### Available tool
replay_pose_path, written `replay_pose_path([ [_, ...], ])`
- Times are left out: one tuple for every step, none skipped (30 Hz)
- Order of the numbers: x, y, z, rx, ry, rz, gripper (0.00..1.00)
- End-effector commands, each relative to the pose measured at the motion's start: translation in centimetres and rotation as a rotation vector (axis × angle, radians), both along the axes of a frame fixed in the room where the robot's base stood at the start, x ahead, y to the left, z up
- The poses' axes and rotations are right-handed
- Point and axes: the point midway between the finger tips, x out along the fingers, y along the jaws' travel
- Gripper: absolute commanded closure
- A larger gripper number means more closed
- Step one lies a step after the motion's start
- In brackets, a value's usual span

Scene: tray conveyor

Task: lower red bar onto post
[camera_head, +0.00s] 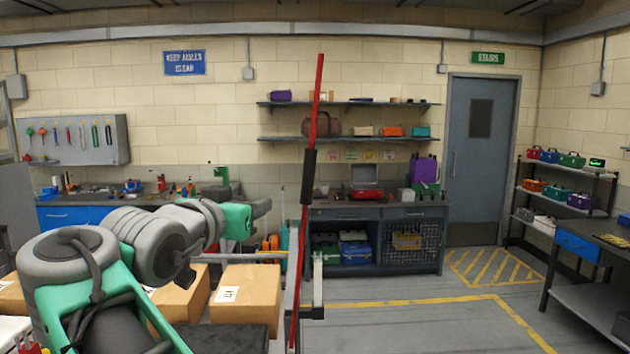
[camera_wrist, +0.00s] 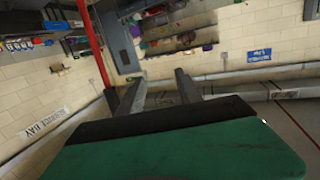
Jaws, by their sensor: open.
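The red bar (camera_head: 300,250) stands nearly upright in the middle of the head view, its top leaning slightly right. A black sleeve (camera_head: 308,178) wraps part of it. A short grey post (camera_head: 318,285) stands just right of its lower part; the bar's bottom joint is not clear. My gripper (camera_head: 264,207) is left of the bar, below the sleeve's height. In the wrist view my gripper (camera_wrist: 158,94) is open, with nothing between the fingers. The red bar (camera_wrist: 93,42) passes left of the left finger there, outside the jaws.
Cardboard boxes (camera_head: 249,296) sit low beneath my arm, left of the bar. A workbench (camera_head: 375,210) with a red toolbox stands behind. The floor right of the bar is clear, marked with yellow lines (camera_head: 420,300). A shelf rack (camera_head: 560,190) stands far right.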

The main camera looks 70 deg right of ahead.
Motion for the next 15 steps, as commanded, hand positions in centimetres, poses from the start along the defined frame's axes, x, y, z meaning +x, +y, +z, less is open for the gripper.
replay_pose_path([
  [-2.9, -0.9, 1.7, -0.040, -0.029, -0.102, 0.59],
  [-4.5, -1.1, 2.5, -0.061, -0.042, -0.157, 0.59],
  [-6.1, -1.3, 3.4, -0.080, -0.052, -0.210, 0.59],
  [-7.0, -1.3, 3.9, -0.091, -0.058, -0.241, 0.59],
  [-7.7, -1.3, 4.2, -0.099, -0.062, -0.264, 0.59],
  [-8.3, -1.4, 4.5, -0.105, -0.065, -0.282, 0.59],
  [-8.6, -1.5, 4.6, -0.108, -0.066, -0.291, 0.59],
  [-8.8, -1.7, 4.7, -0.109, -0.067, -0.296, 0.59],
  [-8.9, -2.1, 4.8, -0.109, -0.067, -0.298, 0.59],
  [-8.9, -2.5, 4.8, -0.109, -0.068, -0.299, 0.59],
  [-9.0, -2.9, 4.9, -0.109, -0.068, -0.300, 0.59],
  [-9.2, -3.6, 4.9, -0.108, -0.067, -0.299, 0.59],
  [-9.3, -4.1, 4.9, -0.109, -0.066, -0.299, 0.59],
  [-9.3, -4.7, 4.9, -0.109, -0.066, -0.299, 0.59],
  [-9.4, -5.5, 5.0, -0.109, -0.066, -0.299, 0.59],
])
